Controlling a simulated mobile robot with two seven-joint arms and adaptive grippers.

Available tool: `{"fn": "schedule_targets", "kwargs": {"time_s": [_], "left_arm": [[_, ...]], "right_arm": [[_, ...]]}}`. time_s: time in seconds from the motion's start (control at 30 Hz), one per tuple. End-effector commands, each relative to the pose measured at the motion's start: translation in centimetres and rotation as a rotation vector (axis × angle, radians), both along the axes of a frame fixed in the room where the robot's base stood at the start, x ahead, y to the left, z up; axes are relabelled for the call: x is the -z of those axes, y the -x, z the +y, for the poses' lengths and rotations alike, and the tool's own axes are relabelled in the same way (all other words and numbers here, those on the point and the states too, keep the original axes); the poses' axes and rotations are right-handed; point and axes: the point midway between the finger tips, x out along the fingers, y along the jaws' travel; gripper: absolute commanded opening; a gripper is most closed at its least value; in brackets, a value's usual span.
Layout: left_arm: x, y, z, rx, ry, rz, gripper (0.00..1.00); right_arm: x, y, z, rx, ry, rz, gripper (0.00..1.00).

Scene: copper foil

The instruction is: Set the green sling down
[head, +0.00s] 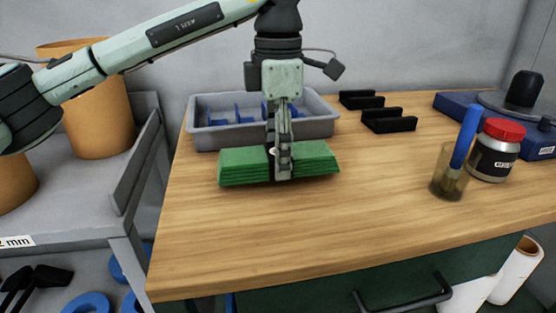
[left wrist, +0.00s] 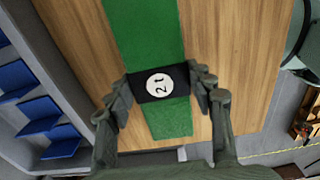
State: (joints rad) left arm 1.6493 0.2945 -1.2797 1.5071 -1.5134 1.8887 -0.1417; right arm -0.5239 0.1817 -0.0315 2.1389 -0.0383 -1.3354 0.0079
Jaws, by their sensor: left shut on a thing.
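The green sling (head: 243,165) is a flat folded bundle with a dark band and a round white "2 t" label, which shows in the left wrist view (left wrist: 158,85). My left gripper (head: 279,172) points down and is shut on the middle of the sling, its fingers on either side of the dark band. The sling is level, in front of the grey tray, over or on the wooden bench top (head: 300,230). I cannot tell whether its underside touches the wood. My right gripper is not in view.
The grey tray (head: 320,128) with blue dividers stands just behind the sling. Black slotted holders (head: 388,122) are at the back. A glass (head: 448,178) with a blue stick and a red-lidded jar (head: 495,155) stand at the right. The bench front is clear.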

Motion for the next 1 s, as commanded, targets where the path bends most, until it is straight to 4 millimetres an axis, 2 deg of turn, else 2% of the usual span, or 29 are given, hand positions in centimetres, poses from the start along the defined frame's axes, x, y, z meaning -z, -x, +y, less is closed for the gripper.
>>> {"fn": "schedule_targets", "kwargs": {"time_s": [0.13,0.53,0.57,0.7,1.0], "left_arm": [[1.7,0.0,0.0,0.001,0.001,0.0,0.02],[2.1,0.0,0.0,0.0,0.002,-0.001,0.02],[2.2,0.0,0.0,0.0,0.001,0.0,0.55],[2.1,0.0,0.0,0.0,0.001,0.0,0.72],[2.1,0.0,0.0,0.0,0.001,0.0,0.73]], "right_arm": [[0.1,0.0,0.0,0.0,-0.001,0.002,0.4],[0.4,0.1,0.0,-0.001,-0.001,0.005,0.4],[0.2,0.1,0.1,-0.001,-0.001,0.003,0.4],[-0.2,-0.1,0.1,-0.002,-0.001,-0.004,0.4],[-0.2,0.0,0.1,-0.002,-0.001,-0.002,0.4]]}}
